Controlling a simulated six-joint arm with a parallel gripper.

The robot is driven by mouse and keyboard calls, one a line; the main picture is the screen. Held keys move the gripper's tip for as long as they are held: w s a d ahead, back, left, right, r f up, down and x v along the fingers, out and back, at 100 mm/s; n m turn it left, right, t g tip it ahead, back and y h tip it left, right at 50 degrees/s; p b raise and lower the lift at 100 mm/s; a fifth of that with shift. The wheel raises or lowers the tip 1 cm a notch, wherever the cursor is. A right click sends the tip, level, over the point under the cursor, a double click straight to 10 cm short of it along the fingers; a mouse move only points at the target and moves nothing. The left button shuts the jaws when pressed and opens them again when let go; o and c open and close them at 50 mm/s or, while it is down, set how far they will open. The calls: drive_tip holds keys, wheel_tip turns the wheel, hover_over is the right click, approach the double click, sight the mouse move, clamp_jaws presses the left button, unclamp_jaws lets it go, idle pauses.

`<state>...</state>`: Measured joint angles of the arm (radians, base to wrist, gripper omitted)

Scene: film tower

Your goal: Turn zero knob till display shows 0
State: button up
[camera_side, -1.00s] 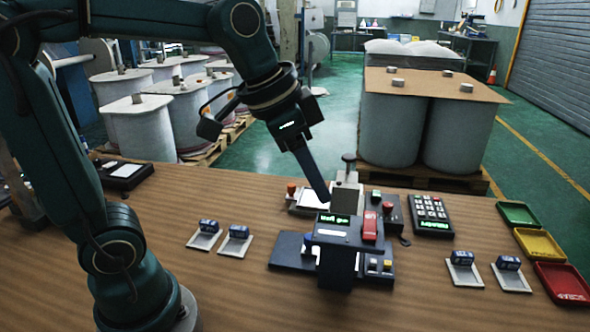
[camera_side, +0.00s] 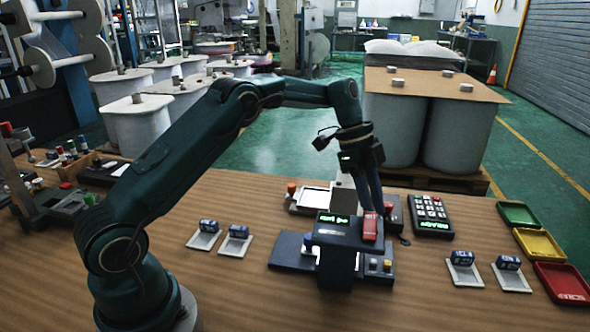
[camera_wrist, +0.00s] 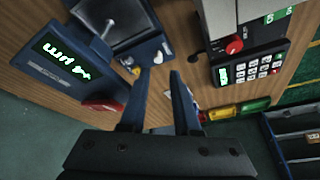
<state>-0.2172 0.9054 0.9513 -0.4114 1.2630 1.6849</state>
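A dark gauge unit (camera_side: 345,232) stands mid-bench with a lit green display (camera_side: 334,219); its text is too blurred to read. The display also shows at the upper left of the wrist view (camera_wrist: 62,58). A blue knob (camera_side: 308,240) is on the unit's left side, and a red part (camera_side: 370,226) is at its top right. I cannot tell which control is the zero knob. My gripper (camera_side: 377,208) points down just behind the red part. In the wrist view my gripper (camera_wrist: 159,73) is open, with nothing between its fingers.
A keypad (camera_side: 431,215) with a green display stands to the right. Green (camera_side: 519,214), yellow (camera_side: 539,244) and red (camera_side: 564,282) trays line the right bench edge. Small rolls on pale plates (camera_side: 235,245) flank the unit.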

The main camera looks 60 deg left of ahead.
drive_tip(key=shift+s+f, duration=0.1)
drive_tip(key=shift+f, duration=0.2)
drive_tip(key=shift+x, duration=2.35)
clamp_jaws()
